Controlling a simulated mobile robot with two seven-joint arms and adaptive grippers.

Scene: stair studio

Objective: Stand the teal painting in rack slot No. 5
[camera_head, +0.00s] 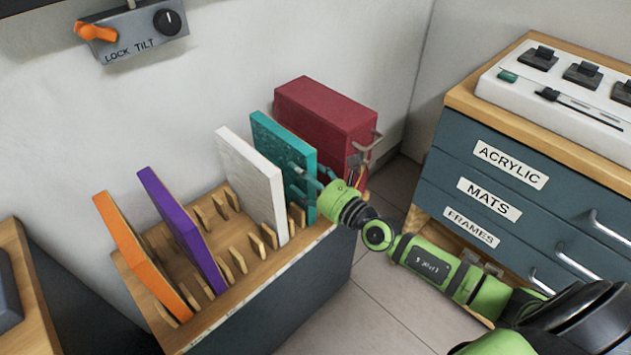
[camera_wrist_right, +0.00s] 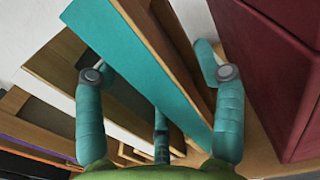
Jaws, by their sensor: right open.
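The teal painting (camera_head: 282,146) stands upright in the wooden rack (camera_head: 262,275), between the white panel (camera_head: 254,180) and a dark red box. My right gripper (camera_head: 315,176) is at the painting's front edge, reaching in from the right. In the right wrist view, the teal painting (camera_wrist_right: 140,62) runs between the spread fingers of the open gripper (camera_wrist_right: 155,76), with a finger on either side. I cannot tell whether a finger touches it. The slot numbers on the rack's front edge are too small to read. My left gripper is not in view.
A purple panel (camera_head: 182,230) and an orange panel (camera_head: 140,255) stand in the left part of the rack, with free slots between purple and white. The dark red box (camera_head: 325,118) is close beside the gripper. A blue drawer cabinet (camera_head: 530,200) stands to the right.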

